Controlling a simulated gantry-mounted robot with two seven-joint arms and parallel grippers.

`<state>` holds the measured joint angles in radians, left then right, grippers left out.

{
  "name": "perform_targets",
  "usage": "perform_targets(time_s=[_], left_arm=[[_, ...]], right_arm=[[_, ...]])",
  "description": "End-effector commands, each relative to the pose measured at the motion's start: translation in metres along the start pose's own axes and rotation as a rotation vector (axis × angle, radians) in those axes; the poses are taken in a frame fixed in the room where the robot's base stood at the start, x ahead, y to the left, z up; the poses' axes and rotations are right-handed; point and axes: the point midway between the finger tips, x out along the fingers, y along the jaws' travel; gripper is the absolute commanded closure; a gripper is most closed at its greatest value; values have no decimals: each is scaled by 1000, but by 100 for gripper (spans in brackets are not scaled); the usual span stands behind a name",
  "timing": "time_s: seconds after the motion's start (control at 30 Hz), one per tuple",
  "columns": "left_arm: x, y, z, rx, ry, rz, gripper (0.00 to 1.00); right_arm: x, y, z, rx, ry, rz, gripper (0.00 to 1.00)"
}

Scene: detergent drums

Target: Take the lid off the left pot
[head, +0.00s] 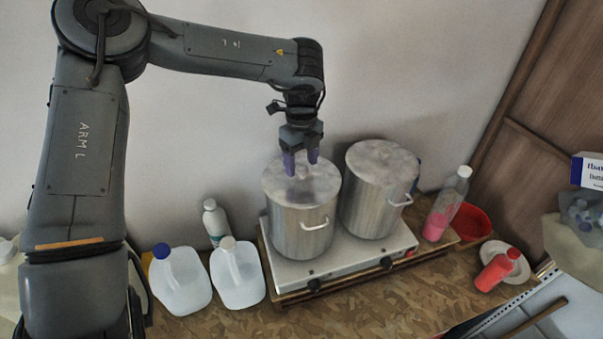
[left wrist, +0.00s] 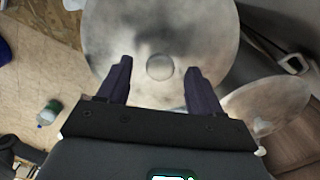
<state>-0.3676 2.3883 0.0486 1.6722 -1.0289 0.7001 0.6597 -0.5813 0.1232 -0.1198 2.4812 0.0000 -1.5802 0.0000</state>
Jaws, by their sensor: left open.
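The left pot (head: 303,232) is a steel pot on a white two-burner stove. Its round grey lid (head: 318,182) is on top, and in the left wrist view the lid (left wrist: 205,35) fills the upper middle. The lid's small round knob (left wrist: 160,67) shows between my fingers. My left gripper (head: 301,166) points down over this lid, with its purple fingers open on either side of the knob. In the left wrist view the gripper (left wrist: 158,85) holds nothing. I cannot tell the exact height of the fingertips above the lid. My right gripper is not in view.
The right pot (head: 371,202) with its own lid (head: 383,160) stands close beside on the stove (head: 330,264). White jugs (head: 183,284) and a white bottle (head: 215,222) stand to the left. A pink-filled bottle (head: 447,205), a red bowl (head: 471,222) and a red bottle (head: 497,271) are to the right.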

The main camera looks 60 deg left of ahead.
Motion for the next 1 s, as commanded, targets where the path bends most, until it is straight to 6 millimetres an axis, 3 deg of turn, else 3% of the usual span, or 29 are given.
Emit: perform_targets(time_s=[0.37,0.8,1.0], left_arm=[[10,0,0,0,1,-1,34],[9,0,0,0,0,-1,100],[8,0,0,0,0,-2,100]], right_arm=[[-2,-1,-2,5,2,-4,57],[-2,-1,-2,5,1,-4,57],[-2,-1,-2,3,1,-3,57]])
